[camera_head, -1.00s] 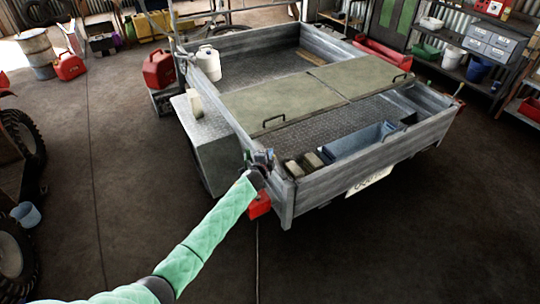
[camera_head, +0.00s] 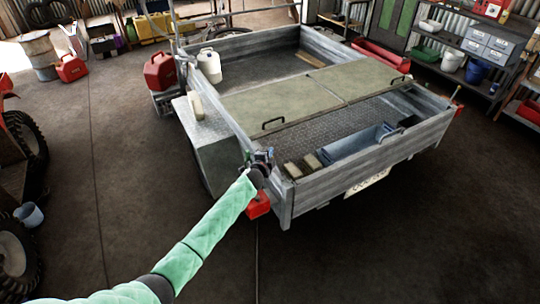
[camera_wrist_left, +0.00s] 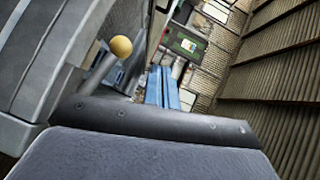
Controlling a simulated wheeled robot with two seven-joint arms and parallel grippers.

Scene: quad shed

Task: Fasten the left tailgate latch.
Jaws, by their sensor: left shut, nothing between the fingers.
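The trailer's tailgate (camera_head: 365,168) stands upright across the near end of the tray. My left gripper (camera_head: 262,157) is at its left corner, by the post, and is shut with nothing in it. The gripper and wrist hide most of the left latch in the head view. In the left wrist view a grey lever with a yellow ball knob (camera_wrist_left: 121,46) stands up at the left, beside a grey metal post. Blue finger-like strips (camera_wrist_left: 162,87) lie to the right of the knob, apart from it in the picture. Whether the latch is engaged cannot be told. My right gripper is out of view.
A grey side box (camera_head: 213,140) juts out left of the trailer, near my forearm. A red part (camera_head: 258,206) hangs below the corner by my wrist. Blocks (camera_head: 302,165) and a blue bin (camera_head: 352,142) lie inside the tailgate. The floor around is mostly clear.

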